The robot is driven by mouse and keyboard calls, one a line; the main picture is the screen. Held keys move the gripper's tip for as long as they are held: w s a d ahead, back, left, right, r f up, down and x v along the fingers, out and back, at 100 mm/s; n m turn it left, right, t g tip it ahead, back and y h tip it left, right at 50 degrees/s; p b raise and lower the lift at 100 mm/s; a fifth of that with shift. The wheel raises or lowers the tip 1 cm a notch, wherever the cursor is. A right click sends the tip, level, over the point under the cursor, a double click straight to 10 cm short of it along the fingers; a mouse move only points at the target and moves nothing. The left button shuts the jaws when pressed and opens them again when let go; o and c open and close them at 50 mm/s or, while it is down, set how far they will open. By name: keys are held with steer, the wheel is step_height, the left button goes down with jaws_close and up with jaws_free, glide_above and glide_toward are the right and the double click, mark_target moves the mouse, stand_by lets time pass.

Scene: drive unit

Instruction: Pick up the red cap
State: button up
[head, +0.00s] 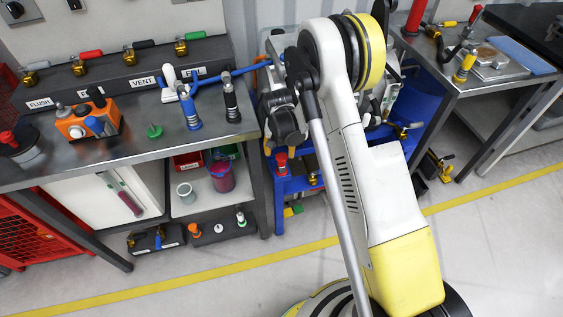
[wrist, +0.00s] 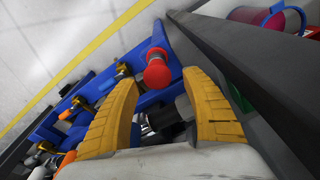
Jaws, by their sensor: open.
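A round red cap (wrist: 157,70) sits on a dark fitting at the blue cart's edge in the wrist view. It also shows in the head view (head: 281,159), below the end of my arm. My gripper (wrist: 159,79) has its two yellow fingers spread apart, with the red cap just beyond and between the tips. I see no contact, and nothing is held.
A blue cart (head: 313,184) carries several valves and fittings. A dark workbench (wrist: 262,75) edge runs close on the right in the wrist view. The left bench holds an orange box (head: 88,120) and labelled valves. Open floor (head: 480,250) lies at the right front.

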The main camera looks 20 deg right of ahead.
mark_target(280, 157)
steer(key=f, duration=0.1)
steer(key=f+b, duration=0.1)
steer(key=f, duration=0.1)
steer(key=f+b, duration=0.1)
steer(key=f, duration=0.1)
steer(key=shift+w+d+f, duration=0.1)
steer(key=shift+w+d, duration=0.05)
steer(key=shift+w, duration=0.15)
steer(key=f+b, duration=0.2)
steer(key=f, duration=0.1)
steer(key=f+b, duration=0.1)
steer(key=f, duration=0.1)
steer(key=shift+w+d, duration=0.2)
steer(key=shift+d, duration=0.15)
steer(key=shift+r, duration=0.15)
jaws_close()
